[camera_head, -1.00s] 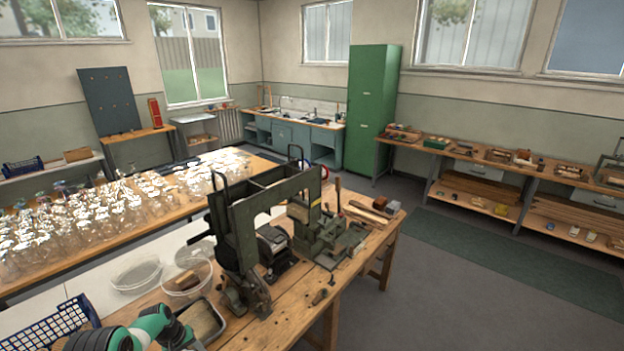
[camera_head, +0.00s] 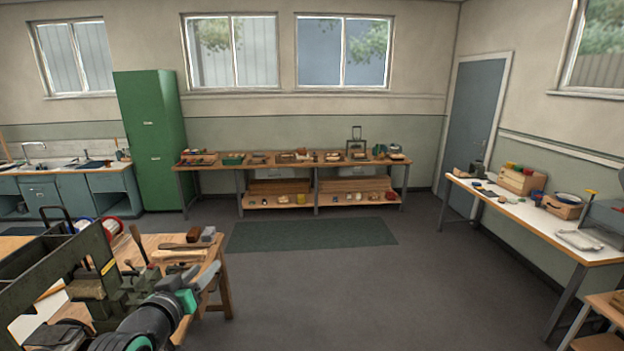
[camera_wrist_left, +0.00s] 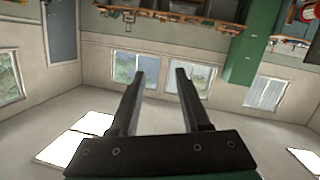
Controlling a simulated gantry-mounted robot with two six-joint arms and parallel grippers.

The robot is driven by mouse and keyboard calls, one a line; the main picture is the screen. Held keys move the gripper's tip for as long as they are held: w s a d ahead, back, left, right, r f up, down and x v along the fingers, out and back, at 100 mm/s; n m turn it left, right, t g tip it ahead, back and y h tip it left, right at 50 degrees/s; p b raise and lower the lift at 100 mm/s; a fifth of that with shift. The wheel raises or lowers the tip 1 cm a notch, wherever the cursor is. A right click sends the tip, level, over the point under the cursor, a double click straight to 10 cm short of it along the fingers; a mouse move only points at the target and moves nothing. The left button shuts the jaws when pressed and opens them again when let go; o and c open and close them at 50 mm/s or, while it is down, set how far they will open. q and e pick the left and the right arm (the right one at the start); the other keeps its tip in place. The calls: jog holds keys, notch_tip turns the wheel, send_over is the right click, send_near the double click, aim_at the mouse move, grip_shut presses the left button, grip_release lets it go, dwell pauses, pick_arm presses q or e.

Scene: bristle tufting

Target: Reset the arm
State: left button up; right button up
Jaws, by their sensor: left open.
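My left gripper (camera_head: 208,277) shows in the head view at the lower left, at the end of my grey and teal arm. It is in front of the wooden workbench (camera_head: 225,293) and seems to be above it. In the left wrist view my left gripper (camera_wrist_left: 157,82) has its two dark fingers well apart, with nothing between them. That view shows the room upside down beyond the fingers. My right gripper is in neither view.
A green machine frame (camera_head: 45,270) stands at the left, close beside my arm. Wooden-handled tools lie on the bench. Shelving with parts (camera_head: 290,165) lines the back wall, and a white-topped table (camera_head: 535,225) stands at the right. The floor between (camera_head: 350,290) is clear.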

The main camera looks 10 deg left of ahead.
pick_arm(q)
jog(key=s+d+r+m+t+h, duration=0.1)
jog(key=s+d+r+m+t, duration=0.2)
jog(key=d+r, duration=0.45)
jog(key=s+d+r+t+h, duration=0.25)
jog(key=s+d+r, duration=0.25)
jog(key=r, duration=0.6)
jog(key=s+r+m+t, duration=0.1)
jog(key=s+r+t, duration=0.2)
jog(key=s+r, duration=0.5)
jog(key=s+r+t, duration=0.4)
jog(key=s+r, duration=0.1)
jog(key=s, duration=0.6)
notch_tip(320, 180, up, 13)
jog(key=p, duration=1.2)
jog(key=shift+w+a+m+g+p, duration=0.2)
jog(key=shift+w+m+g+p, duration=0.05)
jog(key=shift+m+g+p, duration=0.1)
jog(key=shift+y, duration=0.25)
